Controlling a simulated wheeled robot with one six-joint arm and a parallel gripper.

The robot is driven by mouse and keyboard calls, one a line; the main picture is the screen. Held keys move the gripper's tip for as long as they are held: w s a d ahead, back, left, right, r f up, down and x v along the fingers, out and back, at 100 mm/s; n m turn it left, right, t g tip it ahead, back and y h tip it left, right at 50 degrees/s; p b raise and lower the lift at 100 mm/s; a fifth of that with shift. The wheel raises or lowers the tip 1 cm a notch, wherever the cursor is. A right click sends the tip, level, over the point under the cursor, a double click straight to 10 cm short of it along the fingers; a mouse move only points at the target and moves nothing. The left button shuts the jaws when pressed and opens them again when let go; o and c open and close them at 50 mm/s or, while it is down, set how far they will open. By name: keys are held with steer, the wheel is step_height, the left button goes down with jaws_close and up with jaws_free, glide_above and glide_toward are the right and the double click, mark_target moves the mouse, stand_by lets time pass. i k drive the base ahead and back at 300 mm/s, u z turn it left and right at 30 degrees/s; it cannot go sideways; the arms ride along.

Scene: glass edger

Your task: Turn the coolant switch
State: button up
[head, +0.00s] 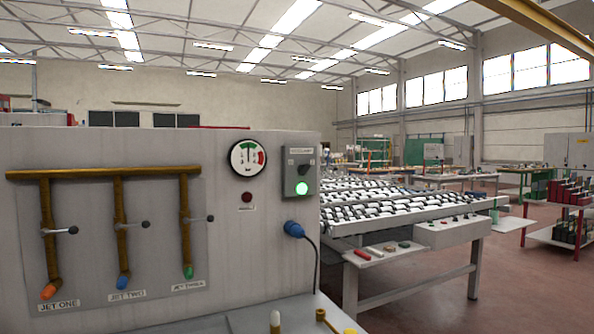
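The coolant switch box (300,172) is a grey box on the right end of the grey machine panel, with a label at its top that seems to read COOLANT. A dark rotary knob (304,169) sits in its middle; its exact angle is too small to tell. A green lamp (302,189) glows below the knob. My gripper does not show in the head view.
Left of the box are a round gauge (248,158) and a dark red lamp (247,197). A blue plug (293,229) with a black cable sits below. Brass pipes (118,174) with lever valves fill the left. A roller table (400,203) stands right.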

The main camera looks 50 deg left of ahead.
mark_target(302, 169)
steer(key=u, duration=0.55)
steer(key=i, duration=0.95)
steer(key=u, duration=1.4)
steer(key=i, duration=0.65)
steer(key=u, duration=0.45)
